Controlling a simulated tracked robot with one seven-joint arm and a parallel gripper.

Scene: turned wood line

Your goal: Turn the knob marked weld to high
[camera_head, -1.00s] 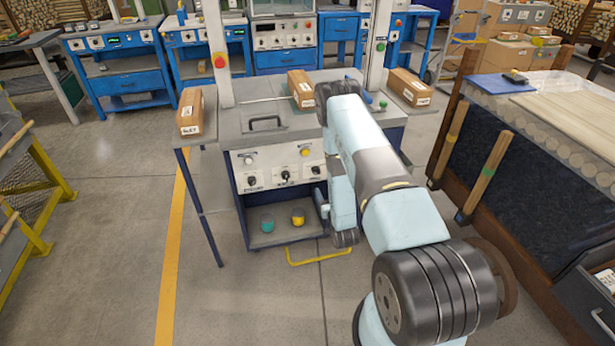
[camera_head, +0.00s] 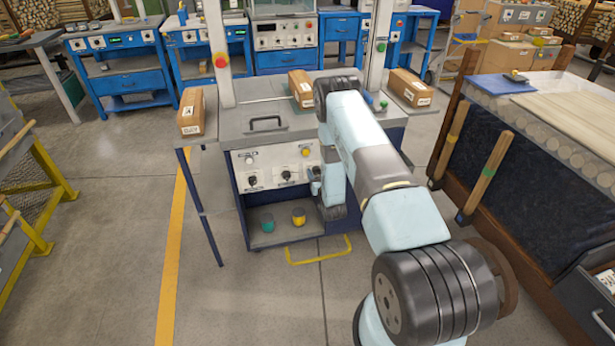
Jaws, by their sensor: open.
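The white control panel (camera_head: 268,168) is on the front of the grey-topped machine. A dark left knob (camera_head: 253,181) and a dark middle knob (camera_head: 284,177) show on it, with small labels that I cannot read. Which knob is marked weld, and where each pointer stands, I cannot tell. My gripper (camera_head: 316,176) is open, at the right end of the panel in front of the third knob's place, and largely hides that knob. Whether it touches the knob I cannot tell.
A yellow button (camera_head: 305,152) sits above the knobs. A teal pot (camera_head: 267,223) and a yellow pot (camera_head: 298,217) stand on the shelf below. A box (camera_head: 191,112) stands on the left side table.

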